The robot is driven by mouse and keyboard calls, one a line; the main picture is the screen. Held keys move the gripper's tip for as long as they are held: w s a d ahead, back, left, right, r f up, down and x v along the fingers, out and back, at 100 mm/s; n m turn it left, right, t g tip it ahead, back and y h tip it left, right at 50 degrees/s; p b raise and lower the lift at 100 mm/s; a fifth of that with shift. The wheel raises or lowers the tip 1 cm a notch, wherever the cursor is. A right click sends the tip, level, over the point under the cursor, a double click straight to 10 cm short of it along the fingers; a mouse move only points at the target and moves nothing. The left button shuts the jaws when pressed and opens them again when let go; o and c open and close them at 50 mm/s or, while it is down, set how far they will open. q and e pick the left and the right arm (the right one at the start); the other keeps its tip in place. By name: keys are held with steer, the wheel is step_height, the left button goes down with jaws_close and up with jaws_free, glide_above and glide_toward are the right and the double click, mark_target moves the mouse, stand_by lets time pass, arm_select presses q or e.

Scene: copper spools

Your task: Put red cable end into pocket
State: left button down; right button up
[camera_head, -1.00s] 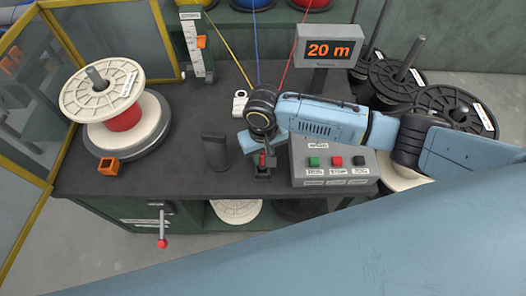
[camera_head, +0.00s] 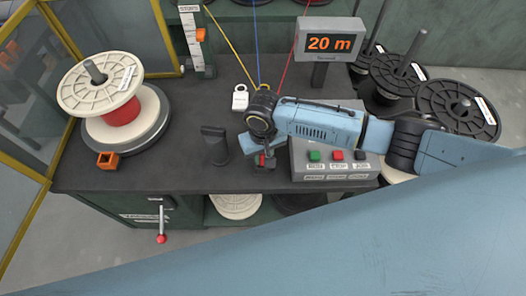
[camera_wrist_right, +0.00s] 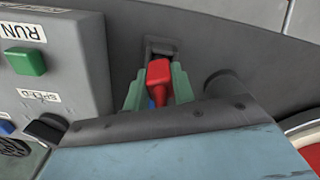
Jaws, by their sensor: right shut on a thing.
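The red cable end (camera_wrist_right: 158,75) is a red piece between the two pale green fingers of my right gripper (camera_wrist_right: 158,92) in the right wrist view. The gripper is shut on it. A small dark pocket (camera_wrist_right: 160,47) with an open top lies just beyond the red piece, which overlaps its near edge in this view. I cannot tell whether the red piece is inside it. In the head view my right gripper (camera_head: 263,153) points down at the bench's front, left of the button box, largely hiding the pocket. My left gripper is not in view.
The button box (camera_head: 332,162) stands right of the gripper, and a dark post (camera_head: 215,147) stands left. A spool with red winding (camera_head: 122,112) sits at the left. A white padlock-like tag (camera_head: 240,99) lies behind. Black spools (camera_head: 458,105) stand at the right.

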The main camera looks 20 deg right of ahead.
steer(key=o, duration=1.1)
steer(key=shift+c, duration=0.2)
step_height(320, 180, up, 13)
steer(key=p, duration=0.2)
steer(key=shift+r, duration=0.2)
